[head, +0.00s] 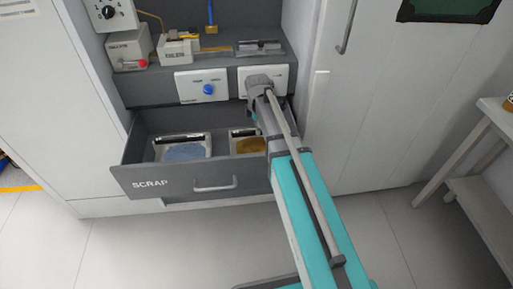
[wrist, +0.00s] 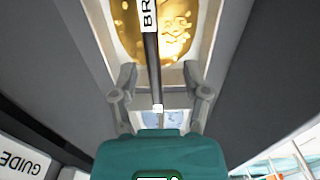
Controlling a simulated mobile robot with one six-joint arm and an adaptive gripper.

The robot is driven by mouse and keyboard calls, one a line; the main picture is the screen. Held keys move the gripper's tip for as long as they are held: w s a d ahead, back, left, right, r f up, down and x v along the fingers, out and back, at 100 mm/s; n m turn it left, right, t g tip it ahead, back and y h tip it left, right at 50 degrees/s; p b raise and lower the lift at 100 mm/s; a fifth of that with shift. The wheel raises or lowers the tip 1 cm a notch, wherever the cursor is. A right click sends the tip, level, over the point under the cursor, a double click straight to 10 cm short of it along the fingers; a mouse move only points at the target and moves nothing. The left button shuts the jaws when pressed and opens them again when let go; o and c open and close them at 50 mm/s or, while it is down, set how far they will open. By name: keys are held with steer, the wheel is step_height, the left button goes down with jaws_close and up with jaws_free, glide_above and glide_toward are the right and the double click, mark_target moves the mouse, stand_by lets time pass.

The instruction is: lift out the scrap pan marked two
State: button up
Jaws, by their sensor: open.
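The open drawer marked SCRAP (head: 165,185) holds two pale pans in the head view. The left pan (head: 207,153) has blue-grey scrap in it; the right pan (head: 234,149) has gold-brown scrap and is partly hidden by my arm. No number two is readable on either pan. In the wrist view, the pan of gold scrap (wrist: 180,30) lies beneath my gripper (wrist: 162,82). My gripper is open, its fingers on either side of a dark bar (wrist: 152,65) with a white label starting "BR". I cannot tell whether they touch it.
Above the drawer is a panel with a blue knob (head: 208,89) and a bench holding small devices (head: 180,50). The dark drawer walls (wrist: 50,65) stand close to my gripper. A white table (head: 480,185) stands at right; the floor at front left is clear.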

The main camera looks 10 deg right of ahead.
steer(key=shift+f, duration=0.1)
stand_by(0.3)
steer(key=f+b, duration=0.3)
steer(key=shift+w, duration=0.4)
steer(key=shift+f+b, duration=1)
steer(key=shift+b, duration=0.1)
jaws_close()
